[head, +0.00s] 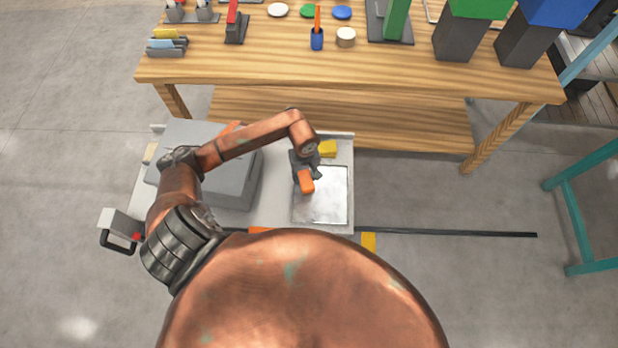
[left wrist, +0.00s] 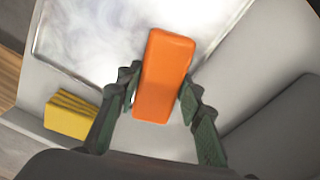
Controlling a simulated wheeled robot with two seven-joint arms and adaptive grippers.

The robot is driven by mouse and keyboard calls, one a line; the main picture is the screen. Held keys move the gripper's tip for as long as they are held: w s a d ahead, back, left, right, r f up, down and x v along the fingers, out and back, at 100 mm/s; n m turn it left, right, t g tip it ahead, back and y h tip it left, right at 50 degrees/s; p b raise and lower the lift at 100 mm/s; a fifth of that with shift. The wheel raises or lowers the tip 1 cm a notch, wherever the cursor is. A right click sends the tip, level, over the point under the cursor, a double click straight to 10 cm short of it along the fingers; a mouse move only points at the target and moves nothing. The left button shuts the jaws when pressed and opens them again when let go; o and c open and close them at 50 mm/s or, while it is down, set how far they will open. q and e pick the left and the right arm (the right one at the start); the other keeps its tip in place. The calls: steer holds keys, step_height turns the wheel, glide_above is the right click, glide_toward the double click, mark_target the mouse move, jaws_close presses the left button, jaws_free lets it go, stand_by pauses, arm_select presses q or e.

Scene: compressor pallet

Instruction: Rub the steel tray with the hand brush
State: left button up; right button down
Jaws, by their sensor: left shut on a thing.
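The steel tray (head: 328,207) lies on a light grey surface in front of the wooden table. It also shows at the top of the left wrist view (left wrist: 85,30). My left gripper (head: 307,175) is over the tray's upper left part. It is shut on an orange block-shaped thing (head: 306,186), which looks like the hand brush's handle. In the left wrist view the orange handle (left wrist: 165,75) sits between the two dark green fingers. Bristles are hidden, and I cannot tell whether the brush touches the tray. My right gripper is not in view.
A yellow block (head: 327,149) lies just behind the tray. A large grey box (head: 235,185) stands left of it. The wooden table (head: 400,75) behind holds office items and bins. A teal frame (head: 572,205) stands at the right, with open floor before it.

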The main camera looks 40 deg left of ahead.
arm_select(q)
step_height(320, 180, up, 2)
steer(key=shift+w+r, duration=0.1)
steer(key=shift+r, duration=0.05)
step_height(320, 180, up, 2)
steer(key=shift+r+p, duration=0.15)
steer(key=shift+p, duration=0.7)
steer(key=shift+d+r+p, duration=0.1)
steer(key=shift+r+p, duration=0.7)
steer(key=shift+r, duration=0.85)
